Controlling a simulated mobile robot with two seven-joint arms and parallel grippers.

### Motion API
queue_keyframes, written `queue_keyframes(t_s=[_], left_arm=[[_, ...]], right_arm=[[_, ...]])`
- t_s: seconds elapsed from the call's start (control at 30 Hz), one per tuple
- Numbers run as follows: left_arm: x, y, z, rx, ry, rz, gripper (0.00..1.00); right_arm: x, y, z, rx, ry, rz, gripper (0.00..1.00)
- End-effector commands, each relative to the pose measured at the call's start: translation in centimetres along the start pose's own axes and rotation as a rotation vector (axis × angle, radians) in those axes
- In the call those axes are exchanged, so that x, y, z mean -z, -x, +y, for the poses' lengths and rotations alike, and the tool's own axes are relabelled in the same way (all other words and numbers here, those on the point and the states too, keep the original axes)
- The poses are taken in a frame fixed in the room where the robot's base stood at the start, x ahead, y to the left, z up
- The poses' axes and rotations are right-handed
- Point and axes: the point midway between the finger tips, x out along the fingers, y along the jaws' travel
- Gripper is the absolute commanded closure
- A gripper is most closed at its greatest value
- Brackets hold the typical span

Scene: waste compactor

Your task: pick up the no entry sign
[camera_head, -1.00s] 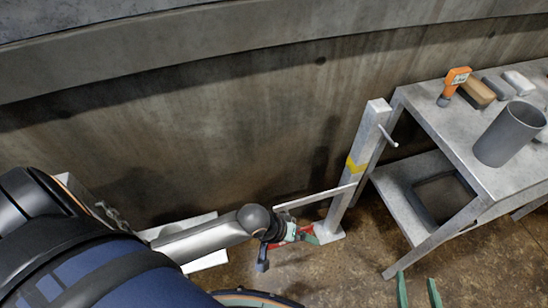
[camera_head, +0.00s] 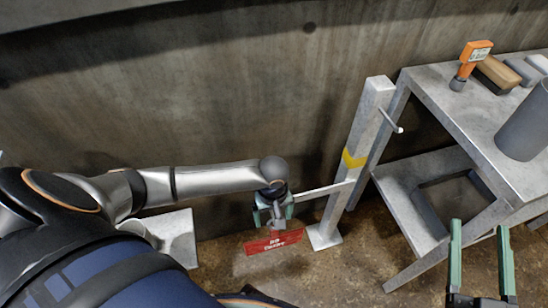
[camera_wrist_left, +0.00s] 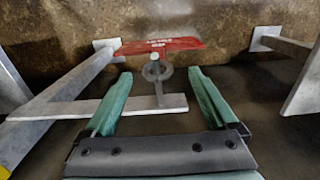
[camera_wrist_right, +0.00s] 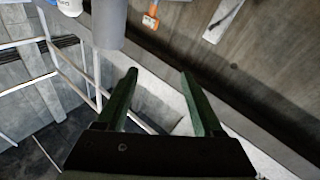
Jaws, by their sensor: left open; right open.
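The no entry sign (camera_head: 273,241) is a red plate with white lettering, low beside the foot of a grey post. In the left wrist view the sign (camera_wrist_left: 160,45) is seen nearly edge-on beyond my fingertips, with a grey ring (camera_wrist_left: 157,69) and a short upright pin at a flat grey bar (camera_wrist_left: 150,104). My left gripper (camera_head: 272,212) is open and empty, just above the sign in the head view. Its green fingers (camera_wrist_left: 160,73) stand either side of the ring without visibly touching it. My right gripper (camera_head: 479,228) is open and empty, near the metal table.
The grey post (camera_head: 354,150) with a yellow band carries the horizontal bar and stands by the wall. A metal table (camera_head: 435,90) at right holds an orange tool (camera_head: 472,60), several blocks and a grey cylinder (camera_head: 525,125). A concrete wall (camera_head: 200,90) closes the back.

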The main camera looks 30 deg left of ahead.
Motion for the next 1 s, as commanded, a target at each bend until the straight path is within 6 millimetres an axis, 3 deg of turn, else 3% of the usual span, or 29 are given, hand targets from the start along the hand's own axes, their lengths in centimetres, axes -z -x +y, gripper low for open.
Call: queue_keyframes(t_s=[0.4,0.7,0.93,1.0], left_arm=[[0.0,-3.3,0.1,-0.002,-0.001,0.001,0.09],[0.0,-4.1,0.1,-0.001,-0.002,0.001,0.09],[0.1,-5.5,0.2,-0.001,-0.001,0.0,0.09],[0.2,-7.2,0.3,0.0,-0.002,0.001,0.09]], right_arm=[[8.4,0.8,0.1,0.011,0.101,0.349,0.31],[10.5,1.5,-0.1,0.016,0.128,0.441,0.31],[14.4,3.5,-0.7,0.032,0.18,0.628,0.31],[12.9,3.6,-1.0,0.037,0.165,0.617,0.31]])
